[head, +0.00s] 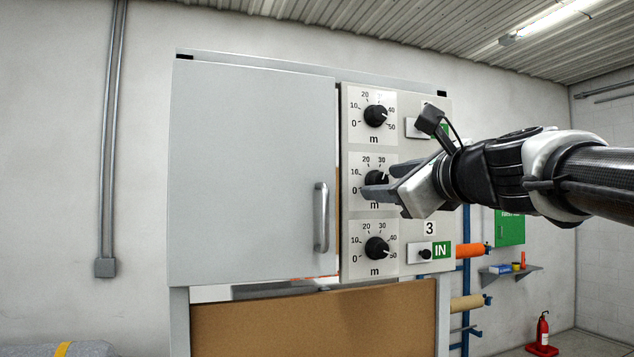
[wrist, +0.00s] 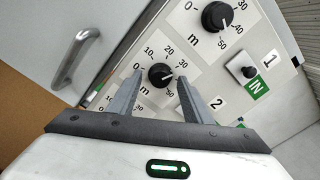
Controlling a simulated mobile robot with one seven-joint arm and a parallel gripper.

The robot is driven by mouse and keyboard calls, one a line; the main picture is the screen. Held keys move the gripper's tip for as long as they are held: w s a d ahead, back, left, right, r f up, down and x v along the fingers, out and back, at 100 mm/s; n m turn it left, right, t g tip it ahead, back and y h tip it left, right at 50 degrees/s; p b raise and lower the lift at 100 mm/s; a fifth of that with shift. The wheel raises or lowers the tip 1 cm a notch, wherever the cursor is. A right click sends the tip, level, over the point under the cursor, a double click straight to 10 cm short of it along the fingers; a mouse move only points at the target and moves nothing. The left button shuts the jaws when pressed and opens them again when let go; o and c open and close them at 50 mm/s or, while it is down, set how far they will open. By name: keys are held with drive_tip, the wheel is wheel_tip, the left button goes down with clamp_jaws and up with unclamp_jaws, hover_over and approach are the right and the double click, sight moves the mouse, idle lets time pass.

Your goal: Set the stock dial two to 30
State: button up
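Stock dial two is the black knob (head: 374,177) in the middle of a column of three, with a scale from 0 to 50 m. In the wrist view the knob (wrist: 159,75) lies between my fingertips, above the "2" label. Its white mark points to the right, seemingly around 40; a finger covers that part of the scale. My gripper (head: 378,182) is in front of the dial, and in the wrist view (wrist: 160,80) its fingers are open, one on each side of the knob. Gaps show beside the knob; contact is not visible.
Similar dials sit above (head: 376,116) and below (head: 377,248) dial two. A small black switch (head: 425,254) with a green IN label is right of the lower dial. A grey door (head: 250,170) with a protruding handle (head: 321,217) is left of the panel.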

drive_tip(key=b+v, duration=0.1)
drive_tip(key=v, duration=1.6)
drive_tip(key=shift+s, duration=0.2)
drive_tip(key=a+f+n+g+h, duration=0.1)
drive_tip(key=a+f+n+g, duration=0.25)
drive_tip(key=f+n, duration=0.6)
drive_tip(key=a+f+n+g+h, duration=0.1)
drive_tip(key=a+f+n+g, duration=0.25)
drive_tip(key=f, duration=1.15)
drive_tip(key=s+f+n+g+h, duration=0.1)
drive_tip(key=s+f+n+g, duration=0.1)
drive_tip(key=s+f+n, duration=0.2)
drive_tip(key=s+d+f+n+g+h, duration=0.1)
drive_tip(key=s+f+n, duration=0.3)
drive_tip(key=f+n, duration=0.4)
wheel_tip(320, 180, down, 5)
drive_tip(key=shift+d+f+n+g+h, duration=0.2)
drive_tip(key=shift+d+n+g+h, duration=0.1)
drive_tip(key=shift+g+h, duration=0.5)
drive_tip(key=shift+c, duration=0.3)
